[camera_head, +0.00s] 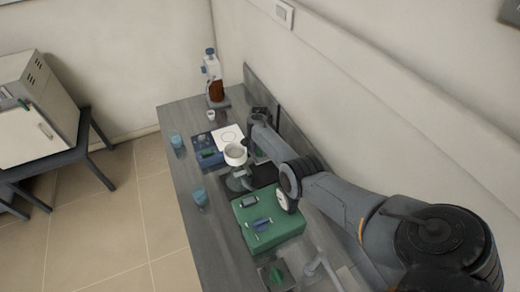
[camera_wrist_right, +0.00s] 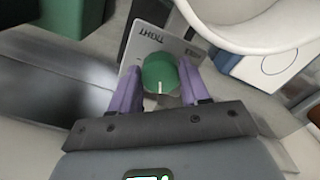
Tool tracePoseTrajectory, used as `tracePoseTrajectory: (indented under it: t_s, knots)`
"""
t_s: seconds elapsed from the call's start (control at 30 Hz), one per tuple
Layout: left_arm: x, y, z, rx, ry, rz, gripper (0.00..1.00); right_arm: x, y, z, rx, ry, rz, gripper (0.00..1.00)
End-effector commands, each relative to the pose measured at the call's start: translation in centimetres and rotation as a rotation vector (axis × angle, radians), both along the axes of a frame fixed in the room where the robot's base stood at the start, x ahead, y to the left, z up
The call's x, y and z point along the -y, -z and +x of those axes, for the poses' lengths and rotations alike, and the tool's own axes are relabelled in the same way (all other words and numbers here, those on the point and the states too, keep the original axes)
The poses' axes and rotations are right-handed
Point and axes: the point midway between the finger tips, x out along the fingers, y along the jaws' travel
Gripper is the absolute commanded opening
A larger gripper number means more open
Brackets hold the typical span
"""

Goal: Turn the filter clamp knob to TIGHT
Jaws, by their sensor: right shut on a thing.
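A green round knob (camera_wrist_right: 160,73) stands on a light grey label plate (camera_wrist_right: 150,47) in the right wrist view. The word TIGHT shows upside down on the plate, up and left of the knob; a second, smaller label to the right is too small to read. A white mark on the knob points down toward my gripper, away from TIGHT. My right gripper (camera_wrist_right: 159,92) is shut on the knob, with one purple finger on each side. In the head view my right arm largely hides the knob. My left gripper is not in view.
A white funnel (camera_head: 235,154) stands close to my right gripper, and its rim also shows in the wrist view (camera_wrist_right: 262,40). A green box (camera_head: 279,229), blue cups, a blue-fronted device (camera_head: 207,158) and a brown bottle (camera_head: 216,90) stand along the bench (camera_head: 181,112).

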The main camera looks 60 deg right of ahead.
Motion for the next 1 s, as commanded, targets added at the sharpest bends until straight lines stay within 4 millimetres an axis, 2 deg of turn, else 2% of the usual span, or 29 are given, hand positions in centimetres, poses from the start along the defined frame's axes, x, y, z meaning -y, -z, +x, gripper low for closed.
tracePoseTrajectory:
  t_s: [0.47,1.0]
  knots:
    - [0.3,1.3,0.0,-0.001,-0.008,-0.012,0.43,0.1,0.2,0.2,0.001,0.454,-0.001,0.15]
    - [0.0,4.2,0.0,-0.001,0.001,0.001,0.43,0.2,0.4,0.2,0.001,0.967,-0.001,0.15]
